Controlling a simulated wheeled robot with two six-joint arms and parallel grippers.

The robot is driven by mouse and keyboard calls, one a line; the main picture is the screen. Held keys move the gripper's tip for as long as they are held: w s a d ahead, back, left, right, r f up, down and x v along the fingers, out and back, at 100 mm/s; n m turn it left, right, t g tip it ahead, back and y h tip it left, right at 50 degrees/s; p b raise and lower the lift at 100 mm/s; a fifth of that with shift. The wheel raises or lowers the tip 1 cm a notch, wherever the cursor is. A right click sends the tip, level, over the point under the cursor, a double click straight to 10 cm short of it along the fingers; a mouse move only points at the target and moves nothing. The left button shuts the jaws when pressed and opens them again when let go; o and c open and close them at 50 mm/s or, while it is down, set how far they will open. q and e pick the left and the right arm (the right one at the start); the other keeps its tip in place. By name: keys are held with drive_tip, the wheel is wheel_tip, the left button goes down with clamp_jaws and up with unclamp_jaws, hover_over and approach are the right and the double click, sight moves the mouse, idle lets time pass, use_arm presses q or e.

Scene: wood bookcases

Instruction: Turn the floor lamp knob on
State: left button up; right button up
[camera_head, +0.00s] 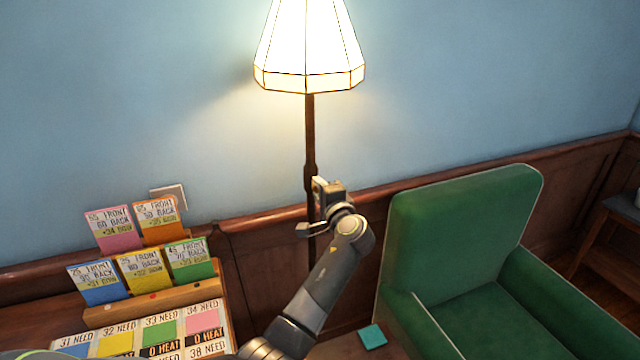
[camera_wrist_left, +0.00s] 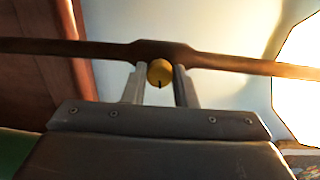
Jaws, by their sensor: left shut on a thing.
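The floor lamp (camera_head: 309,45) stands against the blue wall, and its paneled shade glows bright. Its dark pole (camera_head: 310,135) runs down behind my left gripper (camera_head: 314,207). In the left wrist view the pole (camera_wrist_left: 100,48) lies across the picture, with the glowing shade (camera_wrist_left: 300,80) at the right edge. The round yellow knob (camera_wrist_left: 160,71) sits at the pole's thick part, between the two fingers of my left gripper, which are shut on it. A dark mark on the knob points down in that picture. The head view hides the knob. My right gripper is out of view.
A green armchair (camera_head: 455,235) stands right of my left arm. At lower left, a wooden rack (camera_head: 150,303) holds several colored cards above a card board. A teal square (camera_head: 372,336) lies near the chair. A wall plate (camera_head: 170,195) is behind the cards.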

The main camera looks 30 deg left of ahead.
use_arm(q)
drive_tip(key=shift+r+m+p, duration=0.1)
drive_tip(key=shift+m+p, duration=0.35)
drive_tip(key=shift+m, duration=0.35)
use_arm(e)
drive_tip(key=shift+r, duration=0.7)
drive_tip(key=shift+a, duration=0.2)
use_arm(q)
drive_tip(key=o, duration=1)
drive_tip(key=shift+w, duration=0.1)
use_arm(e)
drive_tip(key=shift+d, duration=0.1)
